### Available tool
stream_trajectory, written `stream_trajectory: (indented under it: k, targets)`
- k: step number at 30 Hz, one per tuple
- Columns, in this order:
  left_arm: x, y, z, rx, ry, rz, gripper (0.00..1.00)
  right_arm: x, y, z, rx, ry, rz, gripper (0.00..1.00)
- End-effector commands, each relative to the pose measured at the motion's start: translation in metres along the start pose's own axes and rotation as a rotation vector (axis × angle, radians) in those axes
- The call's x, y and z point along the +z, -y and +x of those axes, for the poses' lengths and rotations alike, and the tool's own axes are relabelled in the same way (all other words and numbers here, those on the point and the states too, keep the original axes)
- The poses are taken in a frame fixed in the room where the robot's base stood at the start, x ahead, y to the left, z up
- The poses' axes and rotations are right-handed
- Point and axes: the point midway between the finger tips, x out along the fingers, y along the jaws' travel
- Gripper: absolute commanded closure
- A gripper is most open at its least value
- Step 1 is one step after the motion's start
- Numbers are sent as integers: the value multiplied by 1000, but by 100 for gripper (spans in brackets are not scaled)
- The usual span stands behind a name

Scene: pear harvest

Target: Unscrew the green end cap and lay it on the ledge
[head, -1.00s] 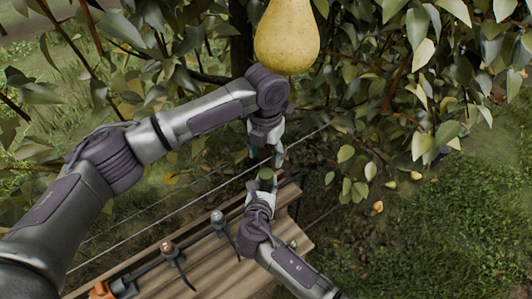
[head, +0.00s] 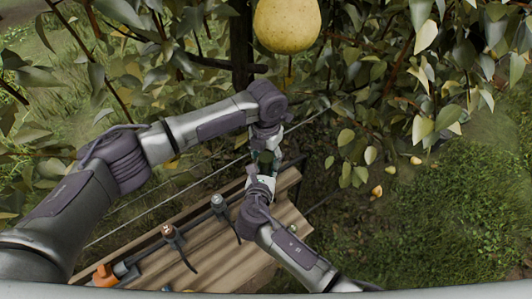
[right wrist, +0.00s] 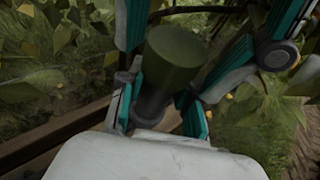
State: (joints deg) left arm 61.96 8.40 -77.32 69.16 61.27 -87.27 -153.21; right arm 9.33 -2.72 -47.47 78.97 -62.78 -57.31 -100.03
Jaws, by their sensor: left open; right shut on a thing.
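The green end cap (right wrist: 174,52) is a dark green cylinder on top of a dark grey shaft (right wrist: 152,108). My right gripper (right wrist: 157,112) is shut on this shaft below the cap and holds it upright in the right wrist view. My left gripper (head: 265,150) is open, with its teal-lined fingers on either side of the cap; whether they touch it I cannot tell. In the head view the cap is mostly hidden between the two grippers. The ledge (head: 268,232) is a brown ribbed wooden board below my right gripper.
A large yellow pear (head: 287,25) hangs above my left gripper, among leafy branches. Thin wires run behind the ledge. The board's right part looks bare beside my right arm.

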Motion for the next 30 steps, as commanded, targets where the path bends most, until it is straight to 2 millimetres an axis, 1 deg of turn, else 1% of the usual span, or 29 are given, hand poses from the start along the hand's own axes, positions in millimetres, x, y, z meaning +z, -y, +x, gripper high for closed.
stream_trajectory:
  k: [2,3,11,12,13,17,20,23,30]
  targets:
    - [0,0,0,0,0,0,39,-2,0,0,0,-3,-1,100]
    - [0,0,0,0,0,0,46,-2,0,0,0,-3,-1,100]
    - [0,0,0,0,-1,-1,89,-2,0,0,0,-3,-1,100]
    - [0,0,0,0,-1,-1,96,-2,0,0,0,-3,-1,100]
    - [0,0,0,0,-1,-1,100,-2,0,0,0,-3,-1,100]
    - [0,0,0,0,-1,-44,100,-2,0,0,0,-3,-1,100]
    - [-1,1,0,-1,-3,-198,100,-2,0,0,0,-3,-1,100]
    - [-1,1,0,-1,-3,-449,100,-2,0,0,0,-3,-1,100]
    - [-1,1,0,-1,-5,-1108,100,-2,0,0,0,-4,-1,100]
